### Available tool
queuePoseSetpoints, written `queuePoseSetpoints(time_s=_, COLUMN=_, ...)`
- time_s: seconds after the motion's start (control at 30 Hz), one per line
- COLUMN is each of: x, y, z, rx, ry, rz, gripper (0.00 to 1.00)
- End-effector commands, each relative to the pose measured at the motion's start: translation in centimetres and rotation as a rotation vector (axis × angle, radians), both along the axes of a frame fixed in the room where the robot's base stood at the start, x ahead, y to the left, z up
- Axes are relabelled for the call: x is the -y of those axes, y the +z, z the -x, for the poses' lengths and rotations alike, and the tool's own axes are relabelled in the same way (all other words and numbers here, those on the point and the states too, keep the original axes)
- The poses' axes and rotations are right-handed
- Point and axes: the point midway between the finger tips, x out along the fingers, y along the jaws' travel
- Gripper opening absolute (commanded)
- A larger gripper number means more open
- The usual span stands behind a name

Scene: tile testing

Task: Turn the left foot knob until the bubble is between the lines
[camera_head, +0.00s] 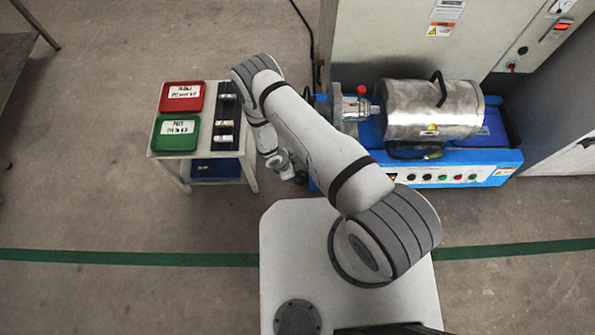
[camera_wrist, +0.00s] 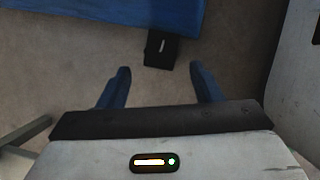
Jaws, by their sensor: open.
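The blue machine base (camera_head: 455,177) stands at the right of the head view, with a steel drum (camera_head: 415,110) on it. Its blue edge also shows at the top of the wrist view (camera_wrist: 120,10). A small black block (camera_wrist: 160,52) with a pale mark sits low beside that edge; I cannot tell whether it is the left foot knob. No bubble or lines can be made out. My gripper (camera_wrist: 162,78) is open and empty, with the block ahead of the gap between its fingers. In the head view my gripper is by the base's left end, mostly hidden by my arm.
A white table (camera_head: 165,165) at the left holds a red tray (camera_head: 181,97), a green tray (camera_head: 176,134) and a black rack (camera_head: 227,104). Its leg is close to my gripper. A grey cabinet (camera_head: 400,40) stands behind the machine. The floor at the front left is clear.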

Motion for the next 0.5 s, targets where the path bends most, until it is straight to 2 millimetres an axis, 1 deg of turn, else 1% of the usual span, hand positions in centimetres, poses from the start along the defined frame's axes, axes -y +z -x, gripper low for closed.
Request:
queuePoseSetpoints(time_s=0.03, x=-0.4, y=1.0, z=0.0, rx=0.001, ry=0.000, rz=0.000, gripper=0.59)
queuePoseSetpoints(time_s=0.2, x=-1.0, y=2.4, z=0.2, rx=0.001, ry=0.000, rz=0.000, gripper=0.59)
queuePoseSetpoints(time_s=0.5, x=-1.0, y=2.6, z=0.3, rx=-0.001, ry=-0.001, rz=0.000, gripper=0.59)
